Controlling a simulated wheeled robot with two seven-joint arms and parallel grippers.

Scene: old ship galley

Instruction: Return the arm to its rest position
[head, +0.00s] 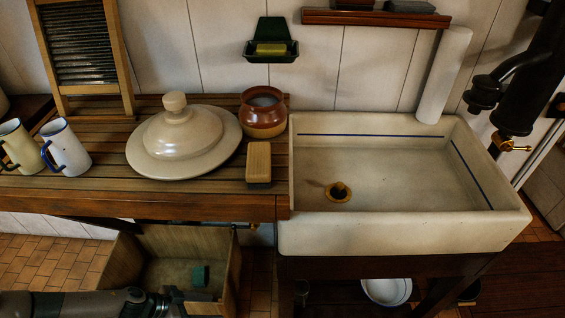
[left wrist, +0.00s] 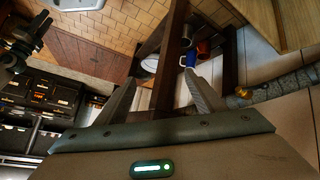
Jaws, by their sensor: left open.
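My left arm lies low along the bottom left edge of the head view. Its gripper (head: 178,301) is in front of the wooden bin, below the level of the counter, and partly cut off by the frame edge. In the left wrist view the two fingers of my left gripper (left wrist: 163,92) stand wide apart with nothing between them. My right gripper does not show clearly in either view.
The slatted counter (head: 100,202) holds mugs (head: 66,148), a lidded dish (head: 183,142), a brown pot (head: 263,112) and a brush (head: 259,161). A sink (head: 400,232) stands right. The wooden bin (head: 232,275) holds a green block (head: 200,275). A bowl (head: 386,291) sits under the sink.

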